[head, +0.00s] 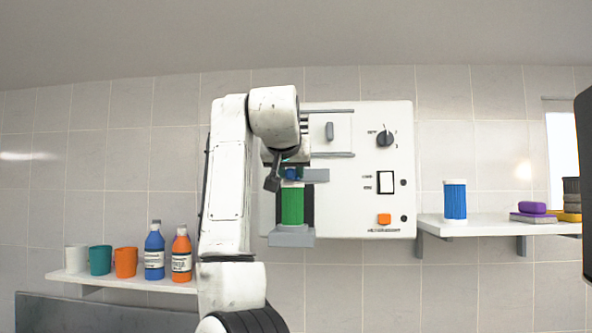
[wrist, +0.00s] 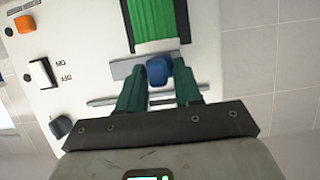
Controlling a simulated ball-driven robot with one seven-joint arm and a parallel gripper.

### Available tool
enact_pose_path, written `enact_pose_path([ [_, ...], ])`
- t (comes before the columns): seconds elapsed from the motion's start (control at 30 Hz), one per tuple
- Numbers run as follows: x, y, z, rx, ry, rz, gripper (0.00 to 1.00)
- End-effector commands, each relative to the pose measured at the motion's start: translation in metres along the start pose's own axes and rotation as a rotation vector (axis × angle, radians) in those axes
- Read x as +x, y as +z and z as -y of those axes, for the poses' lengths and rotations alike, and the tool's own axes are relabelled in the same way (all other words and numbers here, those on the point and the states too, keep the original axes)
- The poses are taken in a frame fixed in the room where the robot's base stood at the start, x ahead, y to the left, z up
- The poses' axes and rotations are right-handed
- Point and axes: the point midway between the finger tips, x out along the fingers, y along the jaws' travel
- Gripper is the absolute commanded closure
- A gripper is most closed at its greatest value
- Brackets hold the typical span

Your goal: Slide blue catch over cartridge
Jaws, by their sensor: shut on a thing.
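The green ribbed cartridge (head: 292,206) stands upright in a grey holder (head: 290,239) on the white wall panel. In the wrist view the cartridge (wrist: 153,20) shows at the top, with its pale end cap facing my gripper. The blue catch (wrist: 158,72) sits at a grey bar (wrist: 122,69) just beyond that cap, in line with the cartridge. My gripper (wrist: 161,68) has its teal fingers on both sides of the catch and is shut on it. In the head view the gripper (head: 291,172) is above the cartridge, and my arm partly hides the catch.
The white panel (head: 350,215) carries a dark knob (head: 385,138), a rocker switch (head: 386,183) and an orange button (head: 384,219). A blue cartridge (head: 455,201) stands on the right shelf (head: 490,222). Cups and bottles stand on the left shelf (head: 130,281).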

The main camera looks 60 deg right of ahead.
Motion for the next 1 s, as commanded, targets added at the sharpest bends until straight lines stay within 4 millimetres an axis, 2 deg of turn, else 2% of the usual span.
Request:
enact_pose_path([
  [0.03,-0.001,-0.002,0.004,-0.004,-0.009,-0.008,0.65],
  [0.13,-0.002,-0.002,0.004,-0.004,-0.009,-0.007,0.56],
  [0.57,-0.003,0.0,0.002,-0.002,-0.005,-0.004,0.55],
  [0.77,-0.026,0.001,0.003,0.0,-0.007,-0.008,0.55],
  [1.0,-0.073,0.002,0.003,-0.001,-0.008,-0.007,0.55],
])
